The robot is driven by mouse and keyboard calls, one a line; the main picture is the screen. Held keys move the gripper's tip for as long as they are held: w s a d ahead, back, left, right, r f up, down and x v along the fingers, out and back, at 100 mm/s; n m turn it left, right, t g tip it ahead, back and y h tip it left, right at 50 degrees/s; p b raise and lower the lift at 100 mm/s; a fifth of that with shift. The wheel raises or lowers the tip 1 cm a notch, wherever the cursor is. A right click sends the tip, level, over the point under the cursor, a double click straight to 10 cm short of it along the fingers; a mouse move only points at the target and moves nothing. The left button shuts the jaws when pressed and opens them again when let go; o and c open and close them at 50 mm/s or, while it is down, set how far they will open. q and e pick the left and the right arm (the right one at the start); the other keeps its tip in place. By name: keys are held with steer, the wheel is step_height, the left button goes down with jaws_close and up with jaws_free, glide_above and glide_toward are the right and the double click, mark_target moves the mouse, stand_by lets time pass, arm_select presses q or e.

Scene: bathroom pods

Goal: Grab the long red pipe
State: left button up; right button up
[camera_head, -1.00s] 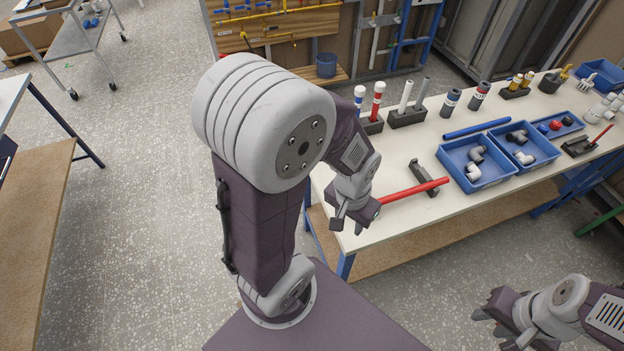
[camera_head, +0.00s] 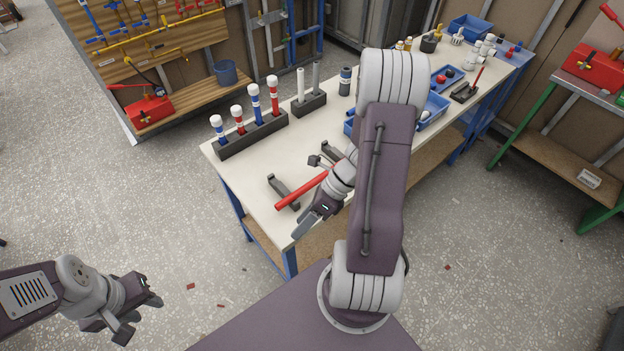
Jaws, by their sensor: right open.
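The long red pipe (camera_head: 290,197) lies across dark cradles (camera_head: 284,193) near the front edge of the workbench. My left gripper (camera_head: 141,319) is open and empty over the floor at the lower left, well away from the bench.
A dark rack (camera_head: 252,136) holds several upright red and blue tubes behind the pipe. Blue trays (camera_head: 432,113) with fittings stand to the right, partly behind my arm. A red toolbox (camera_head: 149,111) is on the back left shelf. The white benchtop (camera_head: 243,175) left of the pipe is clear.

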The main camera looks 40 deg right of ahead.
steer(key=w+d+f+m+t, duration=0.35)
steer(key=d+m+t, duration=0.4)
steer(key=m, duration=0.75)
steer(key=m+t+h, duration=0.2)
steer(key=m, duration=0.5)
glide_toward(304, 192)
steer(key=x, duration=0.8)
steer(key=shift+w+a+f+p, duration=0.1)
steer(key=shift+w+f+p, duration=0.05)
steer(key=shift+w+p, duration=0.2)
steer(key=shift+s, duration=0.1)
jaws_close()
